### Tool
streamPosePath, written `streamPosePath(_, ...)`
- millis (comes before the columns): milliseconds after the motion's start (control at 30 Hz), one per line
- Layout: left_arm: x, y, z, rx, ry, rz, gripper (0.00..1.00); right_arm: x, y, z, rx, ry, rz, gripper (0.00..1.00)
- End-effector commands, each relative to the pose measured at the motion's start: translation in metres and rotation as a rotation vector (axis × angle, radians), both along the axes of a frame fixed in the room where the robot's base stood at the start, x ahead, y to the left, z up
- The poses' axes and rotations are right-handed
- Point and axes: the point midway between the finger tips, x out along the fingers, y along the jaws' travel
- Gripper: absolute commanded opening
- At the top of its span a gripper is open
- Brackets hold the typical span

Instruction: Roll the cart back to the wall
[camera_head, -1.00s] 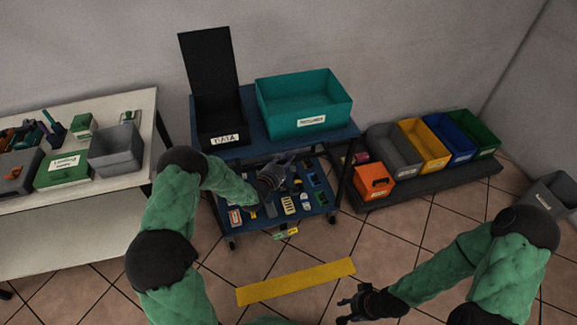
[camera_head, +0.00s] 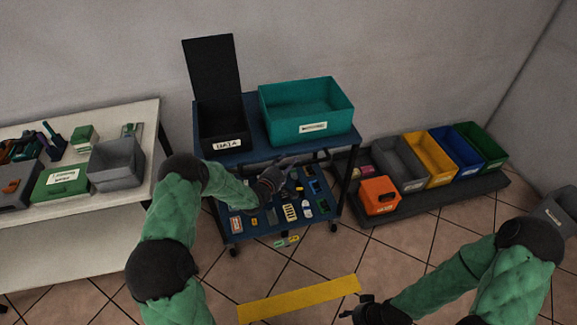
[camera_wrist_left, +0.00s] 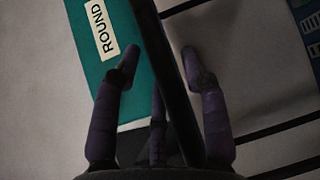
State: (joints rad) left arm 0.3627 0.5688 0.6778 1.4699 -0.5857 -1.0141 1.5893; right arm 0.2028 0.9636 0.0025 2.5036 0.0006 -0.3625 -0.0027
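The blue two-level cart (camera_head: 268,151) stands in front of the wall in the head view. Its top carries an open-lidded black DATA bin (camera_head: 222,122) and a teal bin (camera_head: 304,110); small parts lie on the lower shelf. My left gripper (camera_head: 290,170) is at the cart's front, near the top shelf's edge. My right gripper (camera_head: 352,305) is over the floor right of the cart, fingers apparently spread and empty.
A white table (camera_head: 60,218) with bins stands left of the cart. A low dark rack (camera_head: 445,198) with coloured bins is close on the right. A yellow floor strip (camera_head: 299,299) lies in front of the cart. A grey bin (camera_head: 557,212) is at far right.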

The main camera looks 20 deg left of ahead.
Motion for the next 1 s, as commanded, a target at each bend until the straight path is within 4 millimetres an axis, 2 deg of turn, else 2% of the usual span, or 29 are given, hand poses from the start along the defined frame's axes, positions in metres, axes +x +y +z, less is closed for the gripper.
streamPosePath(333,-0.003,-0.003,-0.003,-0.004,0.006,-0.006,0.51,0.0,0.0,0.0,0.0,0.0,0.0,0.4)
streamPosePath(467,-0.011,-0.001,-0.001,-0.004,0.006,-0.005,0.51,0.0,0.0,0.0,0.0,0.0,0.0,0.4)
streamPosePath(1000,-0.103,0.019,0.011,-0.002,0.006,-0.002,0.51,0.0,0.0,0.0,0.0,0.0,0.0,0.4)
